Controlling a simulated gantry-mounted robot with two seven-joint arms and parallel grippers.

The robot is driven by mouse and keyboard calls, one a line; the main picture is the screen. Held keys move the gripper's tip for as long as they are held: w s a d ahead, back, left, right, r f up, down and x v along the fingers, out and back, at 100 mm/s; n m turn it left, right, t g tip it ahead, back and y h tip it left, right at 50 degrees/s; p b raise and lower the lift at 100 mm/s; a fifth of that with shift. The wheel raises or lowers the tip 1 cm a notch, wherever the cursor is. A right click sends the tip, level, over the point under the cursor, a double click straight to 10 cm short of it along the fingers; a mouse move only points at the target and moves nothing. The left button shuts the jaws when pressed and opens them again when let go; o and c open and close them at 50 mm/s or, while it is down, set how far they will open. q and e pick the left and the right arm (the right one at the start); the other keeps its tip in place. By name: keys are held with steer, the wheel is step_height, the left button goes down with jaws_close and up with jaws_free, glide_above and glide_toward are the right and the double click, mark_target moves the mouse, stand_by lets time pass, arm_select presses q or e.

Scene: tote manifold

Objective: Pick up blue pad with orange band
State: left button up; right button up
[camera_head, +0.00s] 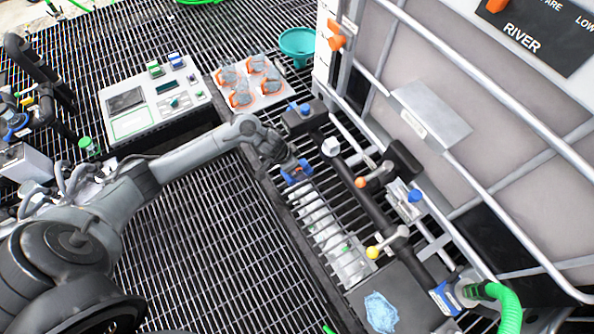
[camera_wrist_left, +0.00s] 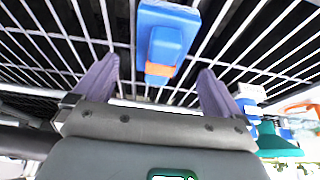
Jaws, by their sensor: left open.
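The blue pad with an orange band (camera_wrist_left: 167,42) is in the upper middle of the left wrist view, its orange band toward me and centred between the fingers. In the head view the pad (camera_head: 297,172) shows at the far end of the grating strip, just past my left gripper (camera_head: 284,164). My left gripper (camera_wrist_left: 158,72) is open, with one finger on each side of the pad's near end and visible gaps. In the head view the gripper and wrist partly cover the pad. My right gripper is not in view.
A rack of white tubes (camera_head: 325,228) runs just below the pad. A black pipe with valves (camera_head: 348,172) and a large caged tote (camera_head: 465,120) stand to the right. A crumpled blue cloth (camera_head: 381,312) lies near the bottom. Open grating (camera_head: 215,235) lies left.

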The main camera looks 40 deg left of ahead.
arm_select(q)
steer(key=shift+w+d, duration=0.2)
steer(key=shift+w, duration=0.35)
steer(key=b+x, duration=0.2)
steer(key=x, duration=0.3)
steer(key=c, duration=1.1)
